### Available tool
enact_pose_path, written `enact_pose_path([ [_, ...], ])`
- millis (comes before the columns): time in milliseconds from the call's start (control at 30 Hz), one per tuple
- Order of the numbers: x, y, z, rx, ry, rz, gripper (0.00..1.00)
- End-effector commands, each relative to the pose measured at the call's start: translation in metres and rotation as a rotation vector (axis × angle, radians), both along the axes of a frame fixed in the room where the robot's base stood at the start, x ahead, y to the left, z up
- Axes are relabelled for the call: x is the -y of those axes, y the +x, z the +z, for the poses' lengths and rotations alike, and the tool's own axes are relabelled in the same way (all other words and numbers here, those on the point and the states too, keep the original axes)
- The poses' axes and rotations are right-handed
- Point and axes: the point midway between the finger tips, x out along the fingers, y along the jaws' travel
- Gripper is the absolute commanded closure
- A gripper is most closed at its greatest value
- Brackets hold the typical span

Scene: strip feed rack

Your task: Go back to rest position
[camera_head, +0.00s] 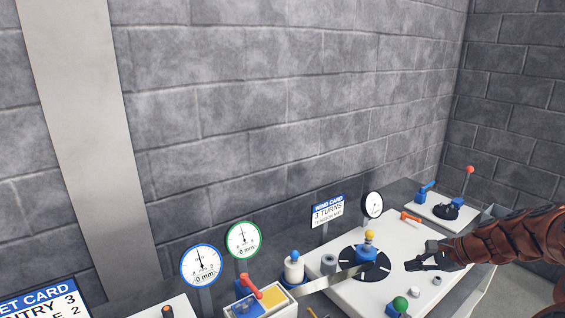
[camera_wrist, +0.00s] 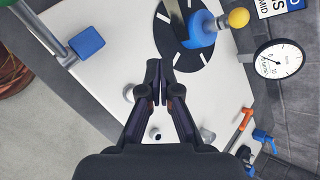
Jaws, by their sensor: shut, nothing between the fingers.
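My gripper (camera_head: 419,262) reaches in from the right in the head view, above the white panel (camera_head: 340,296). In the wrist view my gripper (camera_wrist: 159,66) is shut with its dark fingertips together and nothing between them. A black dial with white marks (camera_head: 377,272) lies left of the gripper in the head view, with a blue hub and a yellow knob (camera_head: 369,236) on it. In the wrist view the blue hub (camera_wrist: 197,30) is just beyond and right of the fingertips, apart from them.
A green knob (camera_head: 400,304) and an orange lever (camera_head: 411,218) stand on the panel. Gauges (camera_head: 201,266) and the wind card (camera_head: 328,211) stand near the block wall. A red-knobbed lever (camera_head: 468,171) is at the far right. The space above the panel is open.

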Motion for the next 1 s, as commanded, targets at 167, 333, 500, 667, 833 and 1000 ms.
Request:
enact_pose_path([
  [167,-0.077,-0.022,0.026,0.015,-0.089,0.235,1.00],
  [333,-0.139,-0.060,0.041,0.020,-0.185,0.460,1.00],
  [500,-0.186,-0.107,0.050,0.018,-0.284,0.672,1.00],
  [667,-0.216,-0.157,0.053,0.008,-0.377,0.857,1.00],
  [833,-0.233,-0.210,0.051,-0.011,-0.475,1.036,1.00],
  [1000,-0.236,-0.265,0.047,-0.040,-0.570,1.199,1.00],
])
